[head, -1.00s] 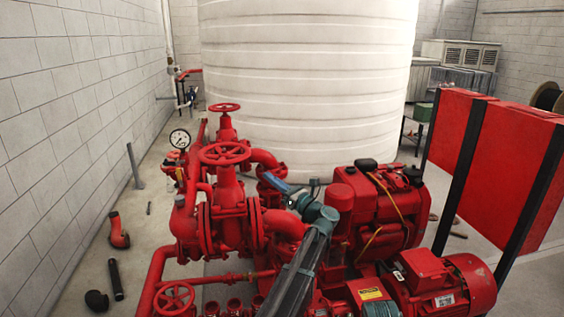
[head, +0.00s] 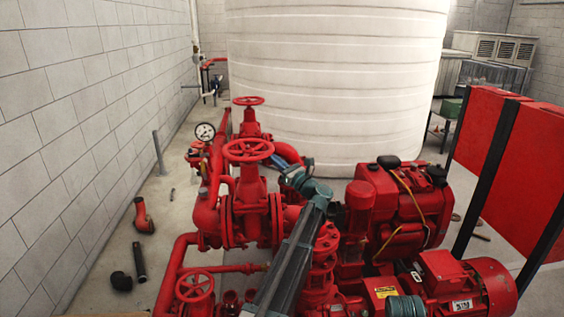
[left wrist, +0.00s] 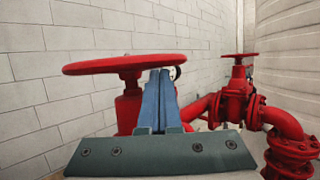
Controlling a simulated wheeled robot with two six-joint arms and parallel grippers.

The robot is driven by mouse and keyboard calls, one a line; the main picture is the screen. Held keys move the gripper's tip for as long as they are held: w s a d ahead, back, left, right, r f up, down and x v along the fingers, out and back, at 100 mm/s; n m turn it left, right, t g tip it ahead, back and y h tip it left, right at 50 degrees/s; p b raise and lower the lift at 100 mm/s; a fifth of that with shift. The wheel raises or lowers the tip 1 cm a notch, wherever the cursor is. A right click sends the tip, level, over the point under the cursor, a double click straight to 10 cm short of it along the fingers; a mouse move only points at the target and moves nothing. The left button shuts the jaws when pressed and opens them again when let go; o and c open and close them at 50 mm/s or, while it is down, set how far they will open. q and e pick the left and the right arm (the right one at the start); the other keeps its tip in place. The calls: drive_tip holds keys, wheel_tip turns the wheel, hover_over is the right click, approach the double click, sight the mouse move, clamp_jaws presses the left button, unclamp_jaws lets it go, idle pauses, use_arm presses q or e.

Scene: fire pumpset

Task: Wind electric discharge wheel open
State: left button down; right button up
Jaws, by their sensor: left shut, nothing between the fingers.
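A red handwheel (head: 248,150) tops the nearer upright valve in the head view. My left gripper (head: 277,160) is just right of its rim, with the arm coming up from below. In the left wrist view the blue fingers of my left gripper (left wrist: 160,75) are shut and empty. They point at the same wheel (left wrist: 105,66) and overlap its right part; I cannot tell whether they touch it. A second red handwheel (head: 248,100) stands behind, and also shows in the left wrist view (left wrist: 240,55). My right gripper is not seen.
A third, lower handwheel (head: 195,287) sits at the front left. A pressure gauge (head: 205,131) is left of the valves. A red engine (head: 400,210) and motor (head: 465,285) stand at right. A white tank (head: 335,80) is behind. Loose pipe pieces (head: 139,262) lie on the floor.

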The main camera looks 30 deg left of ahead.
use_arm(q)
drive_tip(key=shift+x, duration=1.4)
